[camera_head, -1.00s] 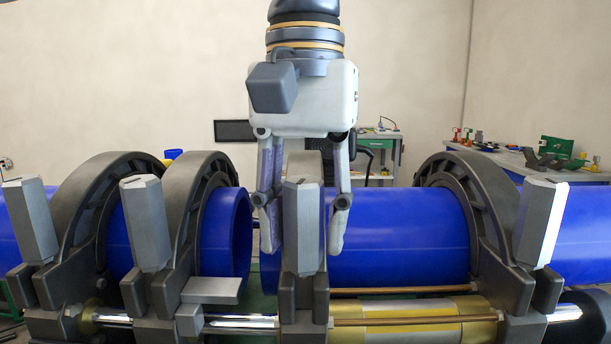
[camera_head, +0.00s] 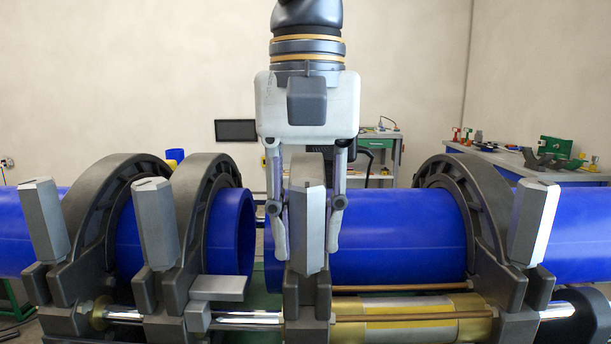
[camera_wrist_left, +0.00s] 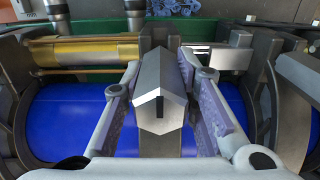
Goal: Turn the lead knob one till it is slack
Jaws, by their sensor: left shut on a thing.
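A grey, faceted knob (camera_head: 308,228) stands upright on the clamp in the middle of the cart. My left gripper (camera_head: 307,235) comes down from above with one finger on each side of this knob. It is shut on the knob. In the left wrist view the knob (camera_wrist_left: 160,95) shows end-on with a dark slot, between the two fingers (camera_wrist_left: 162,118). Similar grey knobs stand on the other clamps, at the far left (camera_head: 43,222), left of the middle (camera_head: 154,225) and right (camera_head: 534,225). My right gripper is not in view.
Blue pipes (camera_head: 400,240) lie through the dark ring clamps (camera_head: 450,175), with a gap between their ends left of the held knob. Rods and a yellow cylinder (camera_head: 410,328) run low in front. A bench with tools (camera_head: 510,158) stands back right.

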